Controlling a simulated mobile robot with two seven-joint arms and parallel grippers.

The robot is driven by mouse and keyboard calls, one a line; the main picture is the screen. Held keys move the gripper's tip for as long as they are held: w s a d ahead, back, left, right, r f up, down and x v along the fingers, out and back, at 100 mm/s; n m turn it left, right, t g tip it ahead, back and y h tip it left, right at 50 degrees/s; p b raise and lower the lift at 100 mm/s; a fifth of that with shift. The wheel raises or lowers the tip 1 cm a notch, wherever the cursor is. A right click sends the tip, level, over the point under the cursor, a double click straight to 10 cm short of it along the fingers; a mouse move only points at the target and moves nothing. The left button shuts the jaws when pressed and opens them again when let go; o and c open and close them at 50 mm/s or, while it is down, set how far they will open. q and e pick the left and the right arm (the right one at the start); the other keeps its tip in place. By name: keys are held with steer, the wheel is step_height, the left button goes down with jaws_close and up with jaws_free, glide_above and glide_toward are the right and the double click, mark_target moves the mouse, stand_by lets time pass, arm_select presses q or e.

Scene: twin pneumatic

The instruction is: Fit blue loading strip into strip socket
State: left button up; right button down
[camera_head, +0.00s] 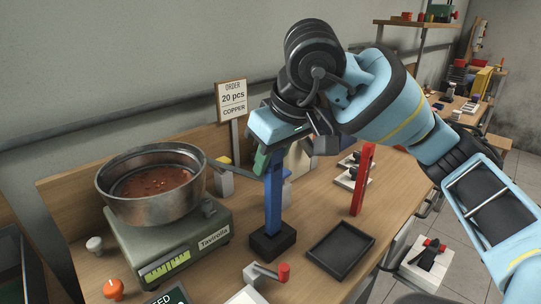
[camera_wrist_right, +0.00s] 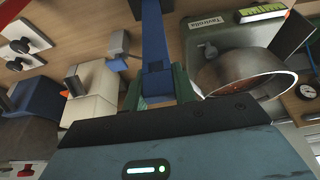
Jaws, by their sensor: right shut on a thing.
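The blue loading strip (camera_head: 273,200) stands upright over a black block, the strip socket (camera_head: 272,243), on the workbench. Its lower end meets the top of the block; I cannot tell how deep it sits. My right gripper (camera_head: 268,158) is shut on the strip's upper end, coming from above. In the right wrist view the strip (camera_wrist_right: 154,40) runs away from between the green fingers of the gripper (camera_wrist_right: 158,88). My left gripper is not in view.
A metal bowl (camera_head: 137,208) of copper pieces sits on a green scale (camera_head: 190,248) at left. An empty black tray (camera_head: 342,250) and an upright red strip (camera_head: 363,180) are at right. A small red-handled device (camera_head: 283,272) stands in front. An order sign (camera_head: 232,100) is behind.

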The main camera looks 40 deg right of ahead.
mark_target(271, 175)
steer(key=shift+f+b, duration=1.05)
steer(key=shift+f, duration=0.7)
steer(key=c, duration=1)
jaws_free()
steer(key=shift+c, duration=0.2)
steer(key=p+v, duration=0.1)
steer(key=v, duration=0.5)
steer(key=shift+s+r, duration=0.1)
steer(key=shift+r, duration=0.25)
steer(key=shift+s+r, duration=0.25)
steer(key=shift+r, duration=0.25)
